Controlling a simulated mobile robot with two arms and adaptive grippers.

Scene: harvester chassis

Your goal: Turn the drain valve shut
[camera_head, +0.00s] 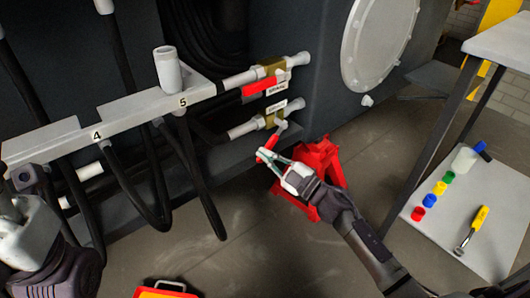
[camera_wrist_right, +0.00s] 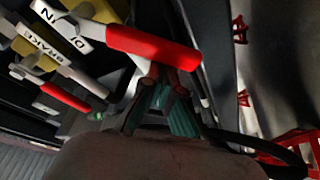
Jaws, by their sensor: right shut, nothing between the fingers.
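The drain valve (camera_head: 270,122) is the lower of two brass valves on the chassis, with a white label above it. Its red handle (camera_head: 271,143) points down and to the left, at an angle to the pipe. My right gripper (camera_head: 264,154) is at the handle's lower end, with its fingers closed and empty. In the right wrist view the red handle (camera_wrist_right: 155,46) lies just beyond the fingertips (camera_wrist_right: 165,80); I cannot tell whether they touch. My left gripper (camera_head: 28,180) is partly visible at the left edge, and its fingers are unclear.
The brake valve (camera_head: 268,70) sits above, its red handle (camera_head: 262,86) along its pipe. A red stand (camera_head: 322,160) is on the floor close behind my right gripper. A table with a lower shelf (camera_head: 440,232) holds coloured caps and a yellow-handled tool at right. Black hoses (camera_head: 150,180) hang left.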

